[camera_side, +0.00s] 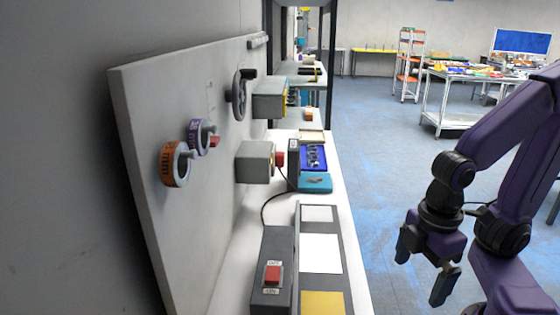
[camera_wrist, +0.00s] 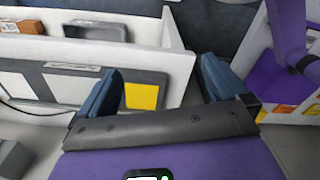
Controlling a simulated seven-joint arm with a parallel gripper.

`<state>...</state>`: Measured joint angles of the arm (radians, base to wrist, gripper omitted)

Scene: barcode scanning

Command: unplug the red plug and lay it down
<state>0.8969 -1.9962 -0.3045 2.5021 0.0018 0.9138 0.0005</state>
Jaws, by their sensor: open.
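The red plug (camera_side: 279,160) sits at the right face of a grey socket box (camera_side: 255,162) mounted on the white upright panel, seen in the side view. A dark cable hangs near it and curves down to the bench. My gripper (camera_side: 424,266) is open and empty, pointing down, well to the right of the bench and apart from the plug. Its two blue-grey fingers also show in the wrist view (camera_wrist: 160,72), with nothing between them. I cannot make out the plug in the wrist view.
A grey box with a red button (camera_side: 273,275) stands on the bench front. Beside it is a dark strip with white and yellow squares (camera_side: 322,303). A blue tray (camera_side: 313,157) lies behind. The panel also holds tape rolls (camera_side: 174,164) and a handwheel (camera_side: 240,95).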

